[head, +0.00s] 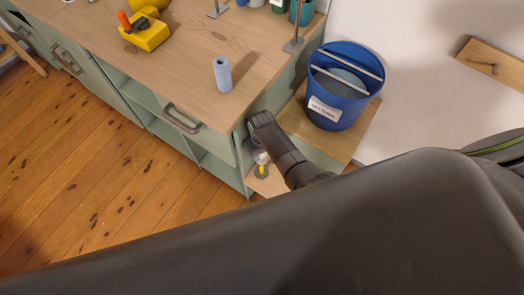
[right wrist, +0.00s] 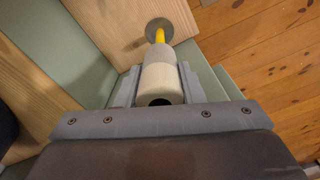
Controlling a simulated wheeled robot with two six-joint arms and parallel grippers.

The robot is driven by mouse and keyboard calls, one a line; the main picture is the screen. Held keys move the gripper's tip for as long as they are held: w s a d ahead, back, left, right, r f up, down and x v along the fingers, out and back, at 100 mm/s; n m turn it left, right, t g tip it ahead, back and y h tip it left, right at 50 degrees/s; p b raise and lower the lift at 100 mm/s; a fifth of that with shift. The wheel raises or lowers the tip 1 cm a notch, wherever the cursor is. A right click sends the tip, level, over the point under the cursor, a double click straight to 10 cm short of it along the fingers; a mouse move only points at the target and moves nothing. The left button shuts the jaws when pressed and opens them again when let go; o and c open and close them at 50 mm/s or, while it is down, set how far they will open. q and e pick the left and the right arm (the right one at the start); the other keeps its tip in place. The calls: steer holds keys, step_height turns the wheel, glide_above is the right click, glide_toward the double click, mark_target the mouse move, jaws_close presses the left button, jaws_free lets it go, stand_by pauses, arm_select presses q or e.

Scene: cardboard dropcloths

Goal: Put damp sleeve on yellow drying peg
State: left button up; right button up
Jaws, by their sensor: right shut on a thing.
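My right gripper (right wrist: 158,82) is shut on the damp sleeve (right wrist: 160,82), a pale cream and grey tube with an open dark near end. The yellow drying peg (right wrist: 160,35) shows just past the sleeve's far end, in line with it, on a round grey base (right wrist: 148,27). In the head view the right gripper (head: 258,145) is low beside the cabinet's end, with the pale sleeve (head: 261,157) just above the yellow peg (head: 261,171). My left gripper is out of view.
A blue bucket (head: 322,108) with a white label stands on a wooden shelf (head: 345,139) right of the gripper. A pale blue roll (head: 222,75) stands on the wooden worktop (head: 185,60). The green cabinet side (right wrist: 60,120) is close to the gripper.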

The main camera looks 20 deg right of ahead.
steer(key=shift+f+b, duration=1.15)
steer(key=shift+f, duration=0.45)
steer(key=shift+f+b, duration=3.8)
steer(key=shift+f, duration=0.95)
steer(key=o, duration=1)
steer(key=shift+o, duration=0.2)
step_height(320, 180, up, 17)
steer(key=p, duration=0.5)
steer(key=shift+r, duration=0.2)
